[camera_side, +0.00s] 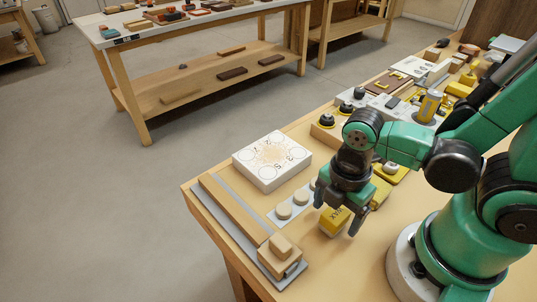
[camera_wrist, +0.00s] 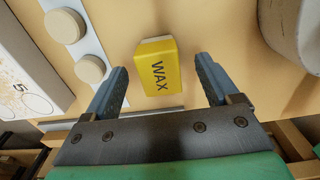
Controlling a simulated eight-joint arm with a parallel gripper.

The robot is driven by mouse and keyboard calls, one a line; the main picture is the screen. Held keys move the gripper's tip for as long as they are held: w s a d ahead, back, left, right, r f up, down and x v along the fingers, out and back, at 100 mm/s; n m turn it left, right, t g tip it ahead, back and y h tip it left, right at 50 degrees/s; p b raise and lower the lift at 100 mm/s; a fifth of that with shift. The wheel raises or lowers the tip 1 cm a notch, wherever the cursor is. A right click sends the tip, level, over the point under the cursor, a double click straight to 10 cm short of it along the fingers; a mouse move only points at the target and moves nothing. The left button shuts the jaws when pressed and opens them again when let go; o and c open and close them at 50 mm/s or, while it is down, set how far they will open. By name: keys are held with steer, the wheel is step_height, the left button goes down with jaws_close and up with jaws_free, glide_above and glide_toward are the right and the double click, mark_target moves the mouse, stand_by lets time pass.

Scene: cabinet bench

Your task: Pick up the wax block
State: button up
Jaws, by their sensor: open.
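The wax block (camera_wrist: 157,64) is a yellow block marked WAX with a paler underside edge. It lies on the bench top, and in the wrist view it sits ahead of and between my two fingers, touching neither in that view. In the side view the wax block (camera_side: 334,221) is near the front edge of the bench, partly behind my fingers. My gripper (camera_side: 338,216) is over it, pointing down. In the wrist view my gripper (camera_wrist: 163,88) is open and empty, with a gap on each side of the block.
A white numbered box (camera_side: 272,160) and a strip with round pale discs (camera_side: 284,211) lie left of the block. A wooden piece on a grey plate (camera_side: 236,212) runs along the bench edge. Yellow items (camera_side: 381,192) sit close behind the block. Bare bench top shows in front.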

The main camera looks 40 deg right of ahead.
mark_target(336, 213)
jaws_close()
steer(key=shift+r, duration=0.1)
stand_by(0.3)
step_height(336, 213, up, 20)
stand_by(0.8)
steer(key=c, duration=0.8)
jaws_free()
steer(key=shift+c, duration=0.2)
steer(key=c, duration=0.4)
